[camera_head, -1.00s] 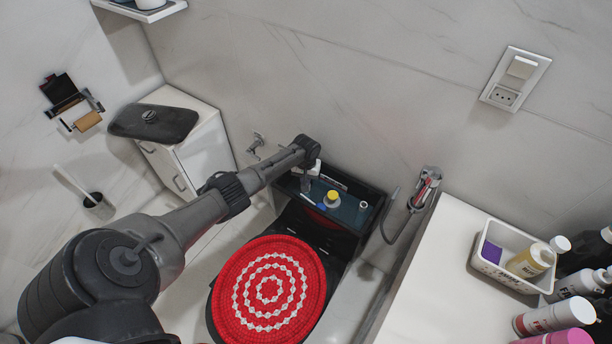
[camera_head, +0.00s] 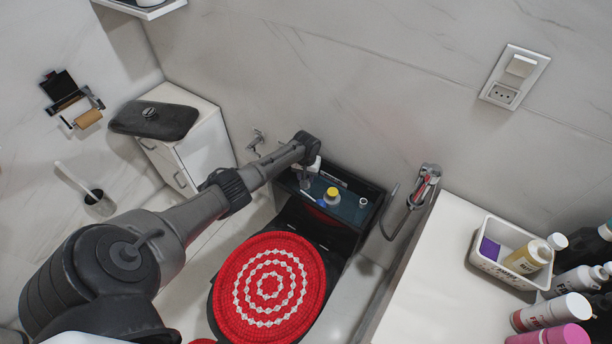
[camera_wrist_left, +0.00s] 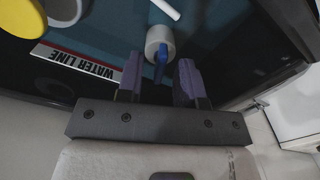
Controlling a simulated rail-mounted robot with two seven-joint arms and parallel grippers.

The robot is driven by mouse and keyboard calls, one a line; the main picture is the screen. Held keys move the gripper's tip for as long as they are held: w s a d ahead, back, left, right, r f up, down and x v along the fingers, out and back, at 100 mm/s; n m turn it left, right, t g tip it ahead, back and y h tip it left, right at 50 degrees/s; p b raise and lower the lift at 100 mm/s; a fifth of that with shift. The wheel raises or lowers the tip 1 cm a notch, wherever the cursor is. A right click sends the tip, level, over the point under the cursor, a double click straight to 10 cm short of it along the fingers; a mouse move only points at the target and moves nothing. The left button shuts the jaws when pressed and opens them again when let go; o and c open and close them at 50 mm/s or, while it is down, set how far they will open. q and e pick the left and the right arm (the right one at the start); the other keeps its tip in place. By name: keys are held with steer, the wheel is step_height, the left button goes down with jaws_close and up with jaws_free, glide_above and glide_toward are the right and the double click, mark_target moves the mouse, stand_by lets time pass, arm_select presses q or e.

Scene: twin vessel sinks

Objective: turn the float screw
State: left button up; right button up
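The toilet's open tank (camera_head: 372,222) holds several fittings, among them a yellow round cap (camera_head: 332,194). In the left wrist view, a small blue piece (camera_wrist_left: 160,70), which looks like the float screw, projects from a grey-white cylinder (camera_wrist_left: 160,42). My left gripper (camera_wrist_left: 159,80) is open, with its two purple fingertips apart on either side of the lower end of the blue piece. I cannot tell whether either finger touches it. In the head view, my left gripper (camera_head: 306,180) reaches down into the tank's left part, mostly hidden by the wrist. My right gripper is not in view.
The WATER LINE label (camera_wrist_left: 75,60) is on the tank's wall. A red-and-white seat cover (camera_head: 270,287) lies in front. The dark tank lid (camera_head: 155,120) rests on a white cabinet (camera_head: 205,150). A hand sprayer (camera_head: 424,188) and counter (camera_head: 430,290) stand right.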

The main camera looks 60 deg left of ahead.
arm_select(q)
step_height(320, 180, up, 13)
steer(key=p, duration=0.6)
steer(key=shift+r, duration=0.2)
stand_by(0.4)
